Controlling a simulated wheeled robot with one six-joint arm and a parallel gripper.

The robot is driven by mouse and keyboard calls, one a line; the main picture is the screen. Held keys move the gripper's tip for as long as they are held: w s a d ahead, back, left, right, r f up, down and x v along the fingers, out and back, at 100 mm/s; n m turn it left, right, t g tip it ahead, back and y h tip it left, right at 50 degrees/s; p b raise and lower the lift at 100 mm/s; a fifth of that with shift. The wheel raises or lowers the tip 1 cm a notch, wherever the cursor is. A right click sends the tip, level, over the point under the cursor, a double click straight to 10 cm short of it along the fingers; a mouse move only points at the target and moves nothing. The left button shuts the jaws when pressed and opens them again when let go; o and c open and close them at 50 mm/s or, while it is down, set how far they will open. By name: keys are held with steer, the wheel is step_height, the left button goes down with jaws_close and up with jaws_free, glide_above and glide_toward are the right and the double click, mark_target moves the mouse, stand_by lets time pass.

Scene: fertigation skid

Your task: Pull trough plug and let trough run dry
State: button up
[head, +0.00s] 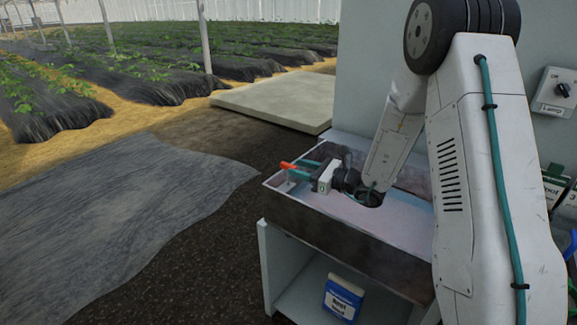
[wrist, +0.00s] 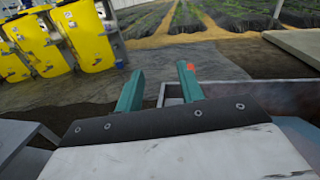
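The trough (head: 345,238) is a long open basin with dark, stained walls on a pale stand. A pale, smooth surface shows inside it; I cannot tell how much water it holds. My gripper (head: 296,171) is over the trough's left end, with teal fingers pointing left. I cannot make out a plug for certain.
A blue and white container (head: 343,298) stands on the shelf under the trough. A switch box (head: 555,92) is on the pale panel at right. Yellow containers (wrist: 85,35) stand at left in the wrist view. The floor left of the trough is open.

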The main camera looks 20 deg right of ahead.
mark_target(288, 164)
steer(key=w+f+m, duration=0.1)
steer(key=w, duration=0.1)
steer(key=w+a+f+t+h, duration=0.1)
steer(key=w, duration=0.2)
steer(key=w+f+m, duration=0.1)
steer(key=w, duration=0.2)
steer(key=shift+w+a+f+m+t+h, duration=0.1)
steer(key=shift+a+f+m+t+h, duration=0.05)
steer(key=shift+a+m+t+h, duration=0.2)
